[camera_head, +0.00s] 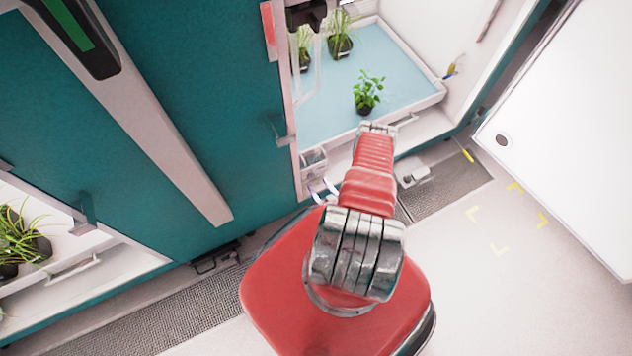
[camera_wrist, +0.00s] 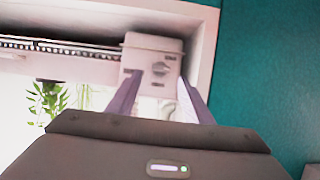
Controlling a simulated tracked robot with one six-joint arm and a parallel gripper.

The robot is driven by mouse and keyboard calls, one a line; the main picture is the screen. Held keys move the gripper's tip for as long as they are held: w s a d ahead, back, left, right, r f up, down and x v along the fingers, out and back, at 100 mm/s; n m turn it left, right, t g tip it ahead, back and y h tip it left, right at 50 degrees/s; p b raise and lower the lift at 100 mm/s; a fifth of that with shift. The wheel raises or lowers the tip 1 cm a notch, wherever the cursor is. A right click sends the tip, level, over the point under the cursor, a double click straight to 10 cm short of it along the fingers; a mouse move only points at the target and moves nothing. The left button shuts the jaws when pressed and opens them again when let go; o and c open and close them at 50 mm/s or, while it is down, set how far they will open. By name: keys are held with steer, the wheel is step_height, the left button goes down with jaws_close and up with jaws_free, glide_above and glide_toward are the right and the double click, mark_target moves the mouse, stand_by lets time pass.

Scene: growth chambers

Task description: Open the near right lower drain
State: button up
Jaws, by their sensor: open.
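A small pale box (camera_wrist: 153,57) with a round knob (camera_wrist: 160,69) on its face sits in a corner of the chamber frame, beside the teal wall. It seems to be the small box (camera_head: 313,161) at the lower left of the open chamber in the head view. No label shows that it is the drain. My gripper (camera_wrist: 158,92) is open, with its two fingers pointing at the box and spread to either side of the knob. Nothing is between them. Whether they touch the box I cannot tell. In the head view, my arm hides part of the chamber's front edge.
A blue tray (camera_head: 340,98) with several potted plants lies inside the chamber. A white door (camera_head: 575,120) stands open at right. A teal panel (camera_head: 190,70) is at left. A grey box (camera_head: 411,172) sits on the floor grating (camera_head: 445,190). Floor at lower right is clear.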

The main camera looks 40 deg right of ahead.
mark_target(313, 178)
steer(key=shift+x, duration=1.9)
steer(key=shift+c, duration=0.4)
steer(key=c, duration=1)
steer(key=shift+s+d+m+t+y, duration=0.1)
steer(key=shift+d+m+t+y, duration=0.1)
steer(key=shift+m+y, duration=0.45)
steer(key=shift+s+d+m+t+y, duration=0.1)
steer(key=shift+d+m+y, duration=0.15)
steer(key=shift+m, duration=0.7)
steer(key=shift+w, duration=0.1)
steer(key=o, duration=1.1)
steer(key=shift+a, duration=0.1)
